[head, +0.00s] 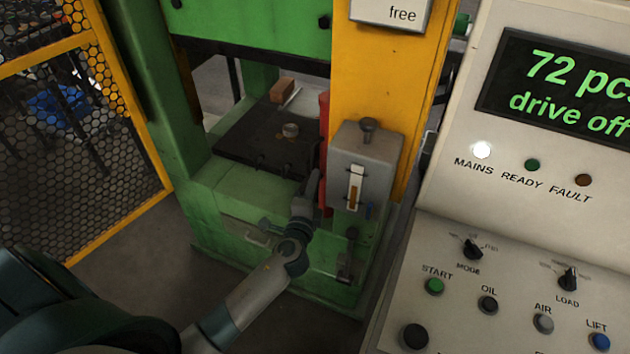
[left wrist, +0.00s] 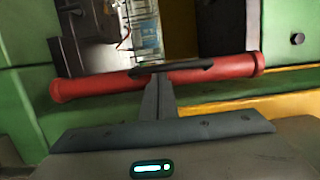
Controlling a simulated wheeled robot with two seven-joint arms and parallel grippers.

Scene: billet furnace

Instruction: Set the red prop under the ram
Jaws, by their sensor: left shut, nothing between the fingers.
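The red prop (head: 324,120) stands upright against the press's yellow column, partly hidden by my left arm and the grey box. In the left wrist view the prop (left wrist: 215,75) lies across the picture, with a dark handle (left wrist: 172,68) at its middle. My left gripper (head: 313,185) is shut and empty, in front of the prop. Its fingers (left wrist: 160,85) point at the handle; I cannot tell whether they touch. The green upper block (head: 262,22) hangs above the dark press bed (head: 240,150). My right gripper is not in view.
On the bed are a brown block (head: 282,90) and a small round piece (head: 290,130). A grey box (head: 365,150) juts from the yellow column. A yellow mesh fence (head: 85,140) stands left, a control console (head: 540,220) right. The panel reads "drive off".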

